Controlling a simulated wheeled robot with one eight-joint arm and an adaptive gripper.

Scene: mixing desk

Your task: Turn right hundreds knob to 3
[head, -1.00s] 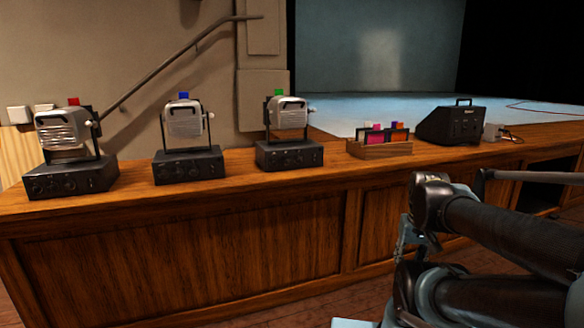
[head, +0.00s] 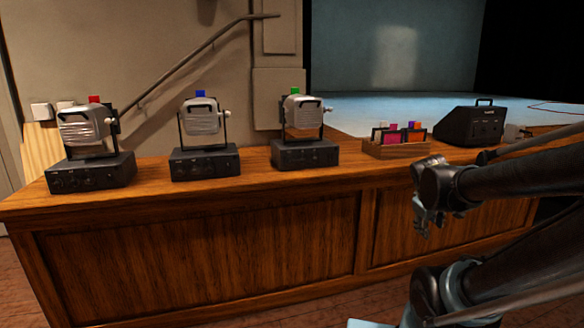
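Three silver lamps on black boxes with knobs stand in a row on the wooden desk (head: 200,245). The right box (head: 305,153) carries a lamp with a green block (head: 295,91). The middle box (head: 205,162) carries one with a blue block (head: 200,94), and the left box (head: 90,172) one with a red block (head: 94,99). The knobs on the front faces are small and dark; their markings and settings cannot be read. My gripper (head: 428,215) hangs in front of the desk, below and right of the right box, touching no box. Its fingers are too unclear to tell open or shut.
A wooden tray (head: 396,151) with coloured cards stands right of the right box. A black wedge-shaped case (head: 471,124) is further right. Bare desk top lies between the boxes. The desk front is a wall of panels close to my arm.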

